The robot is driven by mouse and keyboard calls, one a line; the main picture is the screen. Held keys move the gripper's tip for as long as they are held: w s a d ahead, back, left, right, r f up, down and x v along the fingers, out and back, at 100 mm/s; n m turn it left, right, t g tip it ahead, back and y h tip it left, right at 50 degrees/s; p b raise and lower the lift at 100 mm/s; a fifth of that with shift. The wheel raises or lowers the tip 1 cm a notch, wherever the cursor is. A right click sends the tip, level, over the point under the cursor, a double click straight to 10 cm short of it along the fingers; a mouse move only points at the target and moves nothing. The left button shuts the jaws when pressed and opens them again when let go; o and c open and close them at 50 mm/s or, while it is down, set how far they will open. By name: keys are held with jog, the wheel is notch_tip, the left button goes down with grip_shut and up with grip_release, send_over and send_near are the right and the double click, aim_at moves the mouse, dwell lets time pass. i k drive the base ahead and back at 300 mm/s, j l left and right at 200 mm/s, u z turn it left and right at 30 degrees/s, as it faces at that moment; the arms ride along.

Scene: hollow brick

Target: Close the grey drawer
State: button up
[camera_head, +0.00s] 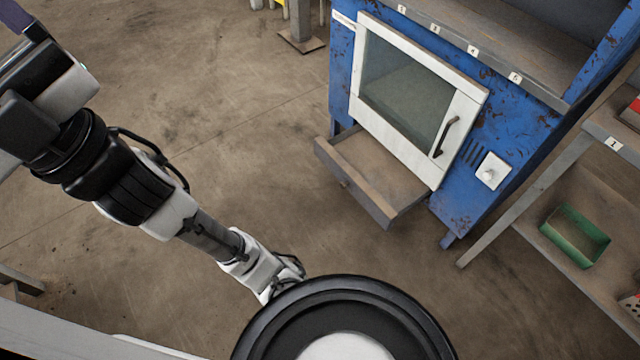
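The grey drawer (362,192) is pulled out from the bottom of a blue cabinet (478,145), below its white-framed glass door (415,90). Its inside looks empty, and a small knob shows on its front panel. My gripper (288,275) is at the lower middle, in front of the drawer and well apart from it. The black round part of my body hides some of the gripper's end, and the fingers are too small to tell open from shut.
A metal shelf unit stands to the right, with a green bin (575,236) on its lower shelf. A table leg with a base plate (300,41) stands at the top. The concrete floor in front of and left of the drawer is clear.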

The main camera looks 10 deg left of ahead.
aim_at(383, 184)
jog(key=i+u, duration=0.2)
jog(key=i, duration=0.4)
jog(key=i+l+u, duration=0.2)
jog(key=i, duration=0.4)
